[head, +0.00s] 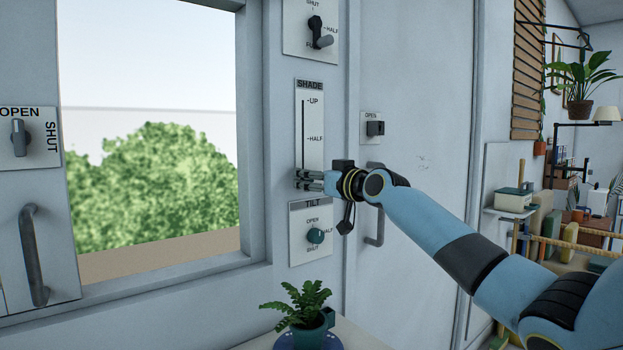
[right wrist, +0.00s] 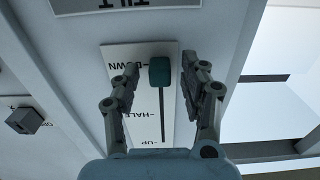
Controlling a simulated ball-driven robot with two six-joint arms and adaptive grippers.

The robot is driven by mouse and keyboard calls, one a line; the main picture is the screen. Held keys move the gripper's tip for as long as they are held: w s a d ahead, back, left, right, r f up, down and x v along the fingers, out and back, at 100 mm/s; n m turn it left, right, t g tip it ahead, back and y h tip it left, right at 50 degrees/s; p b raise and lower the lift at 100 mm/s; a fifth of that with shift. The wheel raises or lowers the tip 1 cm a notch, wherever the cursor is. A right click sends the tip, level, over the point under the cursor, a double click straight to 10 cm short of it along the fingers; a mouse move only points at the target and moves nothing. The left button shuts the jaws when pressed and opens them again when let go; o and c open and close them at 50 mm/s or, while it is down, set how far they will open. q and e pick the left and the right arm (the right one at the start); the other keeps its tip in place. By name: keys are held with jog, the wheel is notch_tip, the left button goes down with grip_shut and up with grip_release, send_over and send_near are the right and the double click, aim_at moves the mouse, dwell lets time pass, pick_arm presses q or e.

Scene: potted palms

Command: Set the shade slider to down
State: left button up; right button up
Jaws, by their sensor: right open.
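The shade slider panel (head: 311,130) is a white plate with a vertical slot and the labels UP and HALF showing in the head view. The right wrist view shows the same panel (right wrist: 140,135) upside down, with DOWN near the top. The teal slider knob (right wrist: 160,72) sits at the DOWN end of the slot, level with that label. In the head view the knob is hidden by my right gripper (head: 300,180). In the right wrist view this gripper (right wrist: 160,68) is open, one finger on each side of the knob, with gaps showing. My left gripper is out of view.
The tilt panel (head: 311,247) with a teal knob is just below the gripper. A door handle (head: 375,215) is behind my right wrist. A potted fern (head: 304,305) stands below on a white surface. Another switch panel (head: 311,30) is above; a window is left.

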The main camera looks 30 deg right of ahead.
jog(key=s+d, duration=0.1)
jog(key=s, duration=1.1)
